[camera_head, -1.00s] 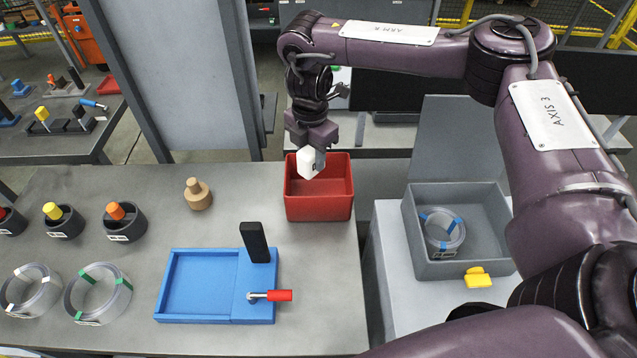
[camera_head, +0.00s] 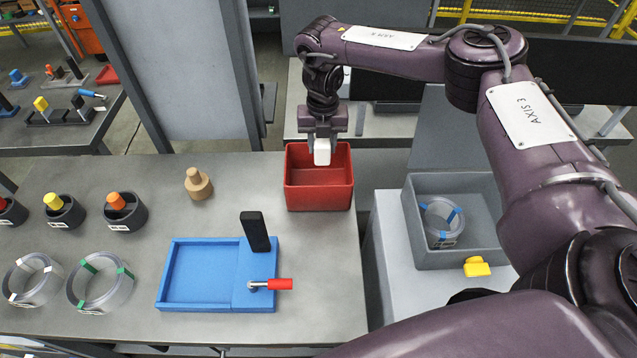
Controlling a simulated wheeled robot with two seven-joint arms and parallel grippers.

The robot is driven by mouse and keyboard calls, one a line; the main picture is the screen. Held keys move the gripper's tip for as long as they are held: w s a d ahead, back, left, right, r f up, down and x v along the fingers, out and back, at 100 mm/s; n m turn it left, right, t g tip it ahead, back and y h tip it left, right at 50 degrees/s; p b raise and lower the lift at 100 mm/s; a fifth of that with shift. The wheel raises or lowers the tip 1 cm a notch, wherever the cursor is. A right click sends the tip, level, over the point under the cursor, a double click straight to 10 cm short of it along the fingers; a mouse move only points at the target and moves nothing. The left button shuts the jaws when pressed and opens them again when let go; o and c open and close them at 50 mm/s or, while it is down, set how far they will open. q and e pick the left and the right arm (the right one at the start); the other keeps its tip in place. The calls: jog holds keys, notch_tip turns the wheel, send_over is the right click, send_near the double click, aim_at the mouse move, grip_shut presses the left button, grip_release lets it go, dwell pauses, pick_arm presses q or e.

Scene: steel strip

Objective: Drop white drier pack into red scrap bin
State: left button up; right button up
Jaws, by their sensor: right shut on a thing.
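The white drier pack (camera_head: 322,152) is held in my right gripper (camera_head: 323,138), which points down and is shut on it. The pack hangs upright over the back part of the red scrap bin (camera_head: 319,197). It overlaps the bin's back rim in the picture, so its exact height above the opening is hard to tell. The red bin stands open at the back right of the grey table, and the part of its inside that shows looks empty. My left gripper is not in view.
A blue tray (camera_head: 195,307) with a black upright and a red-handled clamp (camera_head: 279,284) lies in front of the bin. A wooden knob (camera_head: 198,184), dark cups and strip coils stand to the left. A grey open box (camera_head: 466,258) holding a blue-taped coil is at right.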

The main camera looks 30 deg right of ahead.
notch_tip(320, 180, down, 3)
jog(key=shift+r+b, duration=0.15)
jog(key=shift+b, duration=0.65)
jog(key=shift+r, duration=0.1)
jog(key=o, duration=1.1)
jog(key=shift+r, duration=0.3)
notch_tip(320, 180, up, 4)
jog(key=shift+r+b, duration=0.1)
jog(key=shift+b, duration=0.85)
jog(key=shift+r, duration=1.5)
